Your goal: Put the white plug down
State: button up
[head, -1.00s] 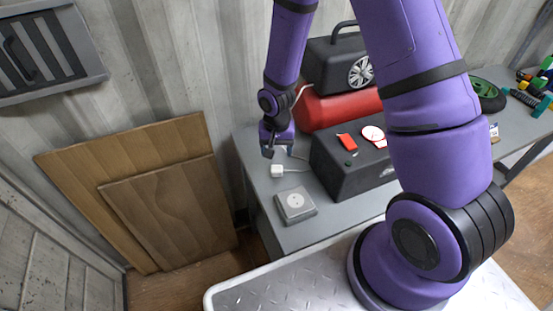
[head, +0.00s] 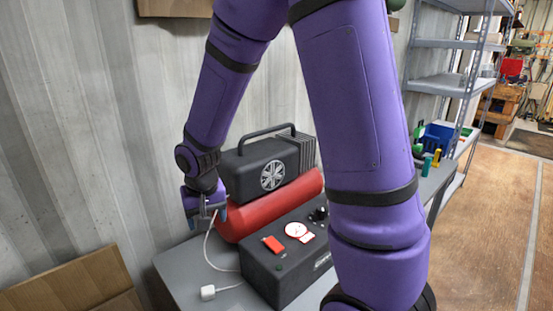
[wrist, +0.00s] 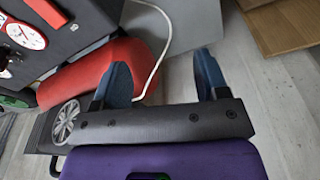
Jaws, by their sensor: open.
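The white plug (head: 208,292) lies on the grey table (head: 180,268) at the lower left of the head view, apart from my gripper. Its white cable (head: 207,250) runs past the black box and up by the gripper; part of the cable also shows in the wrist view (wrist: 158,62). My gripper (head: 205,222) is open and empty, above the table beside the red tank. In the wrist view the two blue fingers of my gripper (wrist: 163,68) stand apart, with the cable passing beyond the gap. The plug is not seen in the wrist view.
A red tank (head: 240,222) carrying a black compressor (head: 238,172) stands right of my gripper. A black control box (head: 280,284) with a red switch and gauge is in front. A corrugated wall (head: 80,130) rises behind. Wooden boards (head: 75,288) lean at lower left.

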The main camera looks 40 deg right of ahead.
jog(key=s+d+r+n+t, duration=0.1)
jog(key=s+r, duration=0.3)
jog(key=r, duration=0.4)
jog(key=s+d+r+n+t, duration=0.1)
jog(key=s+d+r, duration=0.1)
jog(key=s+r, duration=0.4)
jog(key=s+d+r+n+t, duration=0.1)
jog(key=s+r, duration=0.7)
jog(key=s, duration=0.3)
jog(key=shift+s+t, duration=0.3)
jog(key=shift+r, duration=0.1)
